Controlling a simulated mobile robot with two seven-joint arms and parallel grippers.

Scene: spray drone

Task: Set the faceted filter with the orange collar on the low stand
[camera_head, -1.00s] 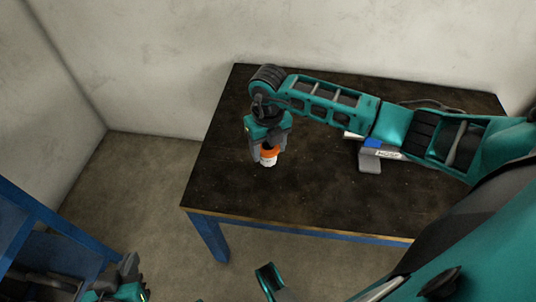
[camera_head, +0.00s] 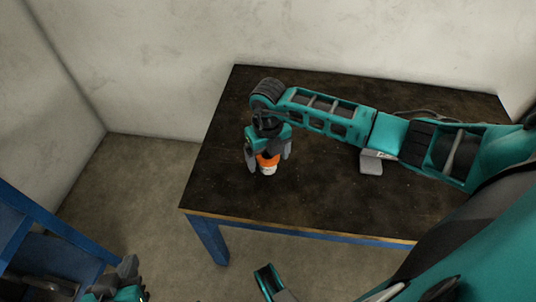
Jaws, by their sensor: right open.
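The filter (camera_head: 268,164) has an orange collar above a white lower part. It is over the left part of the dark table and looks upright; I cannot tell whether it rests on anything. My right gripper (camera_head: 269,163) points down around it, with its fingers spread on either side. The filter's top is hidden by the gripper. A small grey block (camera_head: 371,166) lies partly under my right arm; I cannot tell whether it is the low stand. Part of my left gripper (camera_head: 128,279) shows at the bottom left; its jaws are unclear.
The dark table top (camera_head: 320,200) is clear in front of the filter. A cable (camera_head: 425,112) lies at the back right, behind my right arm. A blue frame (camera_head: 50,225) stands at the lower left.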

